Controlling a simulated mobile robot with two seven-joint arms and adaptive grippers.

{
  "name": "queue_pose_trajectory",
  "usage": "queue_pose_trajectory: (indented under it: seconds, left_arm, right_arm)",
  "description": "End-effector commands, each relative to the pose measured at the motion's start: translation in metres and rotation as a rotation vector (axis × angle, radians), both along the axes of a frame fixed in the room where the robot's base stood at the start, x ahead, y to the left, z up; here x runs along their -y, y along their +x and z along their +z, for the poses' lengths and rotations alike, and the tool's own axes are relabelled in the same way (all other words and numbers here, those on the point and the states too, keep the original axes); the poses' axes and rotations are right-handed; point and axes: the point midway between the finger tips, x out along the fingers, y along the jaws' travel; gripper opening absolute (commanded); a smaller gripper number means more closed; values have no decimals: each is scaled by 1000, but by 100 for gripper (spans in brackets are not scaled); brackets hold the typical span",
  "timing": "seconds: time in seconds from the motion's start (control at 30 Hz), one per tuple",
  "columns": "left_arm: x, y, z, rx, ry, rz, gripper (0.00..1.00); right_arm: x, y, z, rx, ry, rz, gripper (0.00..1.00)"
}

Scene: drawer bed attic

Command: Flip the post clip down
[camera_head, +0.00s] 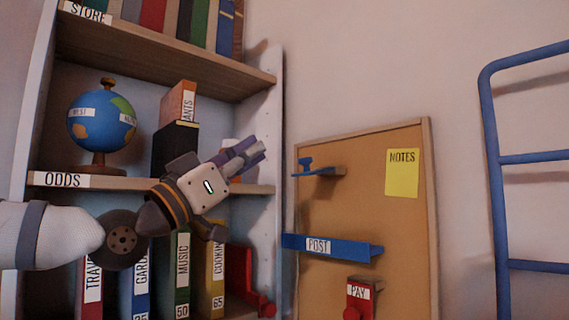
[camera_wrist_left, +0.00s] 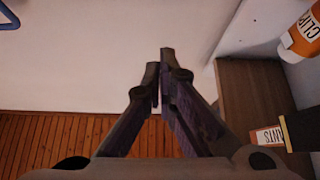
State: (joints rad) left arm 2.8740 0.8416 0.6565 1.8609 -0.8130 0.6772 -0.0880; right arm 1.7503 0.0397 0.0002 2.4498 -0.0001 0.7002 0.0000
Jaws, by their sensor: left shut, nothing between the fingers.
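A cork board (camera_head: 400,225) on the wall holds a blue bar labelled POST (camera_head: 350,251). I cannot tell how that piece joins the POST bar. My left gripper (camera_head: 252,155) is shut and empty. It is in front of the bookcase, left of the board and apart from the blue pieces in the picture. Its closed fingers (camera_wrist_left: 160,78) also show in the left wrist view, with no blue clip near them. My right gripper is not in view.
A red PAY piece (camera_head: 360,297) is low on the board, and a yellow NOTES sheet (camera_head: 402,174) is at its upper right. The bookcase's ODDS shelf (camera_head: 110,183) holds a globe (camera_head: 100,121) and boxes. A blue ladder-like frame (camera_head: 490,130) stands at right. Bare wall lies between.

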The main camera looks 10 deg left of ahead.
Motion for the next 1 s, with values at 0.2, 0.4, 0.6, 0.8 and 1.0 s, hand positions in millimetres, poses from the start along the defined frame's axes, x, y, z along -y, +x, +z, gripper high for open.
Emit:
queue_pose_trajectory:
  seconds: [0.2,0.4,0.6,0.8,1.0]
  left_arm:
    - [-1,0,1,3,0,1,0]
    - [3,6,3,1,1,1,0]
    - [20,34,22,-3,3,3,0]
    - [41,65,46,-3,2,1,0]
    - [49,74,33,-1,0,-1,0]
  right_arm:
    - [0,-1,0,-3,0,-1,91]
    - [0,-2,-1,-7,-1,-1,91]
    - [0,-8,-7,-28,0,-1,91]
    - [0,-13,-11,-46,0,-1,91]
    - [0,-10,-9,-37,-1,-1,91]
